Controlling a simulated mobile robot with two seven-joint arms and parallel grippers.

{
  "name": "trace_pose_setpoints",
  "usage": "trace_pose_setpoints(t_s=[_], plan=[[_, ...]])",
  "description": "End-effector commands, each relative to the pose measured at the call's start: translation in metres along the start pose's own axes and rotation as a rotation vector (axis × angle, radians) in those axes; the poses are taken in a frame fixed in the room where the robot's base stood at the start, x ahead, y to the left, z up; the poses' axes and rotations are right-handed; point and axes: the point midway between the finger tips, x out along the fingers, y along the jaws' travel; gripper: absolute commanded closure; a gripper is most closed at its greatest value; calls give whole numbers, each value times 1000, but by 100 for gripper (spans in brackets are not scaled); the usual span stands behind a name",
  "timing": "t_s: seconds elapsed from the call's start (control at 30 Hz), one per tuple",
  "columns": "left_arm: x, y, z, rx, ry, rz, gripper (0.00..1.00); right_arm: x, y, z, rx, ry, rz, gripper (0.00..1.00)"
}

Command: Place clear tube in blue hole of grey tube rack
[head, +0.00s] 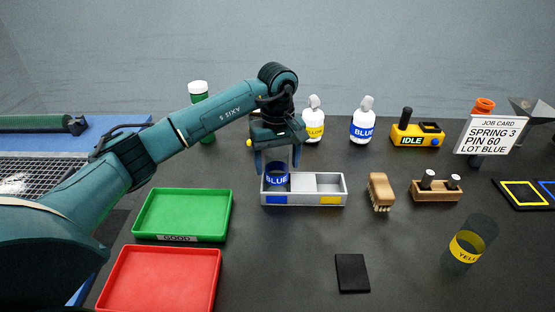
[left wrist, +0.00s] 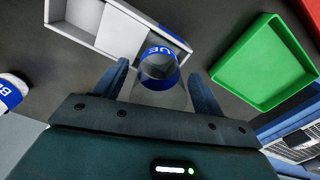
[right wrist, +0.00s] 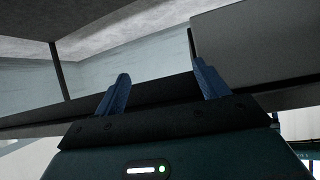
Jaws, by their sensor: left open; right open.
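The clear tube with a blue band marked BLUE (head: 277,180) stands upright at the left compartment of the grey tube rack (head: 320,201), above its blue patch. The rack's front wall hides its lower end. My left gripper (head: 277,163) is open, its fingers either side of the tube's upper part. In the left wrist view the tube (left wrist: 160,72) sits between the spread fingers (left wrist: 158,75), with the rack (left wrist: 85,22) beyond. The rack's right side, with a yellow patch, is empty. My right gripper (right wrist: 160,75) is open and empty in the right wrist view, away from the table.
A green tray (head: 182,214) and red tray (head: 160,280) lie left. A brush (head: 380,190) and wooden block (head: 437,190) are right of the rack. Bottles (head: 362,122) stand behind.

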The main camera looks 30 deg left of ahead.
Motion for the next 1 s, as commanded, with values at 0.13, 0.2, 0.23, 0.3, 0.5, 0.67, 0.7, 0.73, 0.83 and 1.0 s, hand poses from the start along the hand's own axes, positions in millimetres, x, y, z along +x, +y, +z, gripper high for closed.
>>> trace_pose_setpoints(t_s=[0.13, 0.2, 0.23, 0.3, 0.5, 0.67, 0.7, 0.73, 0.83, 1.0], plan=[[-2, 0, 0, 0, 0, 0, 30, -1, 0, -2, 0, 1, -1, 27], [-6, 0, 0, 0, 1, 2, 30, -1, 0, -1, 1, -1, 0, 27], [-9, 0, -1, 0, 2, 3, 30, 0, 0, 0, 1, 0, 0, 27], [-19, 0, -1, -1, 3, 3, 30, 1, 0, 2, 1, -1, -1, 27], [-62, 1, -1, 0, 5, 5, 30, 4, -2, 7, 1, 1, -5, 27], [-94, 1, 0, 0, 3, 3, 30, 5, -4, 6, 0, 9, -11, 27], [-101, 1, 0, 0, 3, 3, 30, 5, -5, 5, -1, 11, -13, 27], [-106, 0, 0, 0, 3, 1, 30, 4, -5, 4, -2, 12, -14, 27], [-116, 0, 0, 0, 1, 1, 30, 3, -6, 4, -6, 11, -17, 27], [-123, 0, 0, 0, 0, 0, 30, 2, -5, 6, -10, 8, -18, 27]])
